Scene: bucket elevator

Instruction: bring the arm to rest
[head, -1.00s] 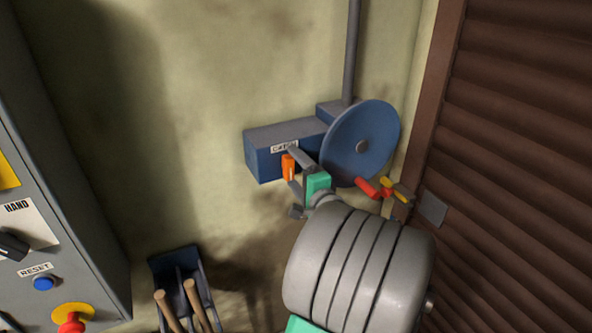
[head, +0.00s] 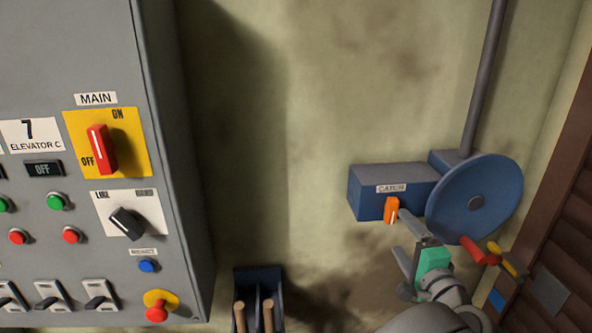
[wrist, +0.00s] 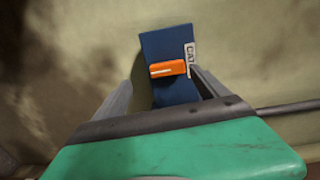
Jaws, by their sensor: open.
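My gripper (head: 403,240) is at the lower right in the head view, in front of the blue catch box (head: 362,193). Its two grey fingers are spread and hold nothing. The orange catch lever (head: 392,210) is on the front of the box, close to the upper finger. In the wrist view the orange lever (wrist: 168,69) shows beyond and between the fingers, on the blue box (wrist: 160,45). I cannot tell whether a finger touches it. My grey arm fills the bottom right of the head view.
A blue disc (head: 474,200) with a red crank handle (head: 480,252) is right of the box, near my gripper. A grey control cabinet (head: 185,230) stands at the left. A blue holder (head: 258,278) with wooden handles is low in the middle. Open wall lies between.

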